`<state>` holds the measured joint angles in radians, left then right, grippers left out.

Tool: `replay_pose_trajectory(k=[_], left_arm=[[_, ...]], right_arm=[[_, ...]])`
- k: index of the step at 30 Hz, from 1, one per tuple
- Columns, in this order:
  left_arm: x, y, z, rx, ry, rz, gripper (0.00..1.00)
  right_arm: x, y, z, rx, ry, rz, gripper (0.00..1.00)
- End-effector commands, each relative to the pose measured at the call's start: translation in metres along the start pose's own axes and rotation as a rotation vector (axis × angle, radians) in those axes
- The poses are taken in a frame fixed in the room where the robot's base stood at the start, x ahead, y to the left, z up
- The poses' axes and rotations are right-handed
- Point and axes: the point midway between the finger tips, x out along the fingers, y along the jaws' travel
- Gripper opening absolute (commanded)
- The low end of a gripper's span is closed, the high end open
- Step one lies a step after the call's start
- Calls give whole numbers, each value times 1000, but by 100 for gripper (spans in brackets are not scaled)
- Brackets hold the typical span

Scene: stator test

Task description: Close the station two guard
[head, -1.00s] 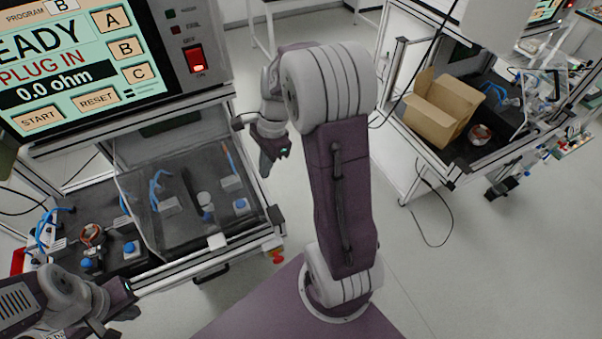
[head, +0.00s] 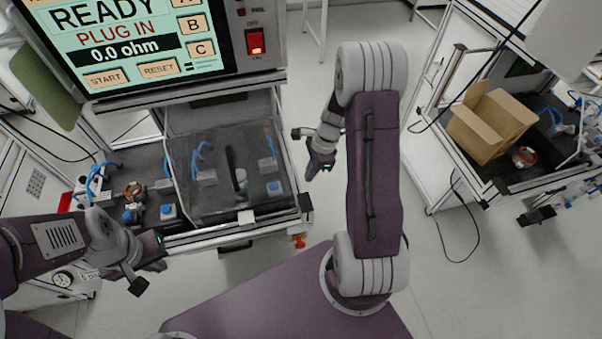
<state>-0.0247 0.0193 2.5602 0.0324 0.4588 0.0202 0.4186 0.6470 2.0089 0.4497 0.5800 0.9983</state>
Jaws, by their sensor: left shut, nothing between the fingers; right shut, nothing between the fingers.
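A clear guard (head: 222,205) lies over the right half of the dark workbench in front of me, in the head view. A small white tab (head: 246,217) sits at its front edge, by the bench's front rail. Through it I see blue-hosed clamps, a dark upright bar and a blue button. No station number is legible. My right gripper (head: 318,168) is shut and empty, in the air just right of the bench, apart from the guard. My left gripper (head: 147,277) is shut and empty, in front of the bench's left half, low in the picture.
The uncovered left half of the bench holds a copper-coloured ring (head: 134,190) and blue buttons (head: 168,210). A test screen (head: 125,45) reading "READY PLUG IN 0.0 ohm" stands above. Another bench at right carries a cardboard box (head: 490,122). Floor between the benches is clear.

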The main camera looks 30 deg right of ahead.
Motion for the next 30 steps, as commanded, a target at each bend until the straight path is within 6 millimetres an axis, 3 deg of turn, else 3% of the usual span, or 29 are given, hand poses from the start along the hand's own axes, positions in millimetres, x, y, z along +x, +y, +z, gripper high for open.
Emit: replay_pose_trajectory(k=[6,22,26,30], left_arm=[[-12,0,-1,0,1,0,0],[-14,0,-2,0,1,0,0],[-19,0,-2,0,1,0,0],[-29,1,-3,0,1,0,0]], right_arm=[[3,0,25,-1,0,-1,0],[5,0,35,-1,0,-1,0],[8,0,53,-5,0,0,0],[16,1,89,-8,0,2,0]])
